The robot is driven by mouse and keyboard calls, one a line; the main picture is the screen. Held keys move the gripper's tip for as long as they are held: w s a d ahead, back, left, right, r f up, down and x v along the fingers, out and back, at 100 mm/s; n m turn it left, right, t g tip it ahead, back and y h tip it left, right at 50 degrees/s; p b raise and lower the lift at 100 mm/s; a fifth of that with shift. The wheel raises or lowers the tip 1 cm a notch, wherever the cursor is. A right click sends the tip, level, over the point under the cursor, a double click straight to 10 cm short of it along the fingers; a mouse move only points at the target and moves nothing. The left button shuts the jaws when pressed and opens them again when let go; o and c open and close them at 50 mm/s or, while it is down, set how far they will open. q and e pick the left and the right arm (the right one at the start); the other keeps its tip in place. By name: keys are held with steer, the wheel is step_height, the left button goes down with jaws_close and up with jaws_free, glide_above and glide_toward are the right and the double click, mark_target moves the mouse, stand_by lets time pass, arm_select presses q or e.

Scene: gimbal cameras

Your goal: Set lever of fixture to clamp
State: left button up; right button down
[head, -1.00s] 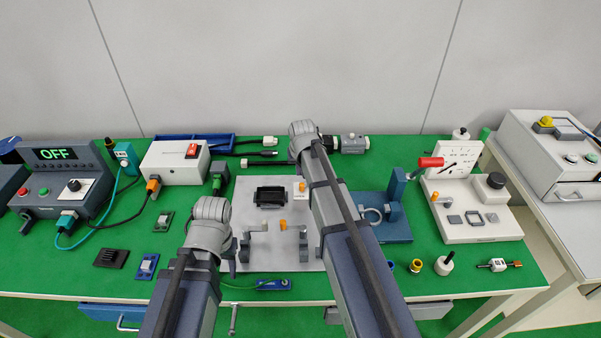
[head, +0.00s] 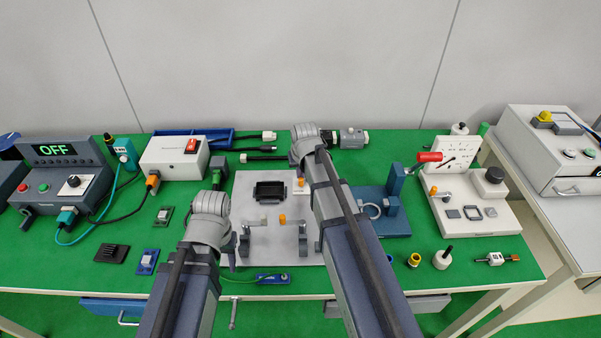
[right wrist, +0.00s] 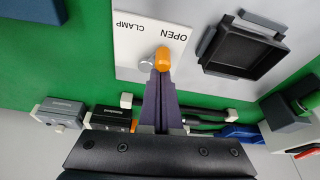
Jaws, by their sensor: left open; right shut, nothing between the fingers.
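The fixture is a grey plate (head: 250,210) on the green table, with a black square pocket (head: 269,190). Its lever has an orange knob (head: 301,182) beside a white label plate (head: 303,191). In the right wrist view the label plate (right wrist: 130,40) reads OPEN and CLAMP, and the orange knob (right wrist: 162,58) is under OPEN. My right gripper (right wrist: 159,78) is shut and empty, its tips right at the knob; I cannot tell if they touch. In the head view its fingers are hidden by my arm.
A second orange-tipped part (head: 282,219) sits mid-plate, with grey clamps at both sides. A blue stand (head: 395,210) is close to the right of my right arm. A white power box (head: 175,160) stands to the left. A blue tray (head: 215,135) lies behind.

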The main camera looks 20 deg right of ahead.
steer(key=shift+s+d+n+y, duration=0.15)
steer(key=shift+n+y, duration=0.15)
steer(key=shift+n, duration=0.4)
steer(key=n, duration=0.2)
steer(key=shift+s+d+n+y, duration=0.2)
steer(key=shift+s+n+y, duration=0.05)
steer(key=shift+n+y, duration=0.15)
steer(key=n, duration=0.1)
steer(key=n+y, duration=0.1)
steer(key=n, duration=0.2)
steer(key=shift+s+d+g, duration=0.2)
steer(key=shift+d+g, duration=0.1)
steer(key=shift+d, duration=0.15)
steer(key=shift+s, duration=0.1)
steer(key=shift+w+a, duration=0.25)
steer(key=shift+w, duration=0.5)
